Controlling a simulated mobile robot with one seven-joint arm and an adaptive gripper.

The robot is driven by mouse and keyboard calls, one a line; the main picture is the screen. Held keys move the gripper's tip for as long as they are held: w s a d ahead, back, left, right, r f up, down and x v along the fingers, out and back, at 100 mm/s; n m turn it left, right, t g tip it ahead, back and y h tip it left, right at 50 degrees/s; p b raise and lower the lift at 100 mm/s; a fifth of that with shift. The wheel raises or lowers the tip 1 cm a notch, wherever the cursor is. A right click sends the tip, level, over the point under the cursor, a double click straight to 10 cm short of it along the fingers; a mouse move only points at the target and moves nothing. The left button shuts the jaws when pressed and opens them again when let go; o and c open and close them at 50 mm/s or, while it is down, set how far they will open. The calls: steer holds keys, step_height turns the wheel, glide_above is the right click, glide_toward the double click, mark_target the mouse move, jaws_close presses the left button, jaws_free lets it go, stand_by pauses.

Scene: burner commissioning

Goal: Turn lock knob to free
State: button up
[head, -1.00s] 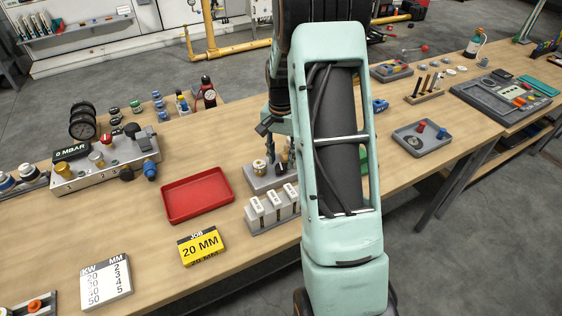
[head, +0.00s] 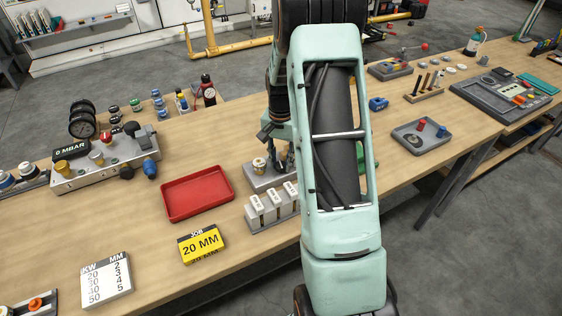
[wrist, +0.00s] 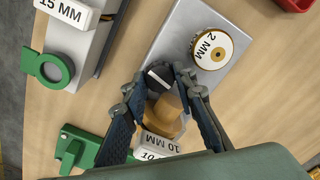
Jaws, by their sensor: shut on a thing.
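A dark round knob (wrist: 158,79) with a pale line across its top sits on the grey metal block (wrist: 170,37), which is also in the head view (head: 262,187). My gripper (wrist: 163,75) is shut on this knob, one finger on each side. The fingers partly cover the knob, and I cannot read any lock marking. A brass body (wrist: 163,114) shows between the fingers, just below the knob. A round brass piece (wrist: 212,48) marked 2 MM stands on the same block. In the head view the gripper (head: 283,160) is partly hidden by my arm.
A rack of white labelled blocks (head: 272,208) stands close in front of the block. A red tray (head: 197,194) lies to the left. A green part (wrist: 88,150) is near the fingers in the wrist view. Bare wood (head: 150,225) is free at the left front.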

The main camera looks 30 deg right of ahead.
mark_target(281, 164)
steer(key=shift+n+b, duration=0.5)
steer(key=shift+n, duration=0.8)
steer(key=o, duration=0.9)
step_height(281, 164, up, 12)
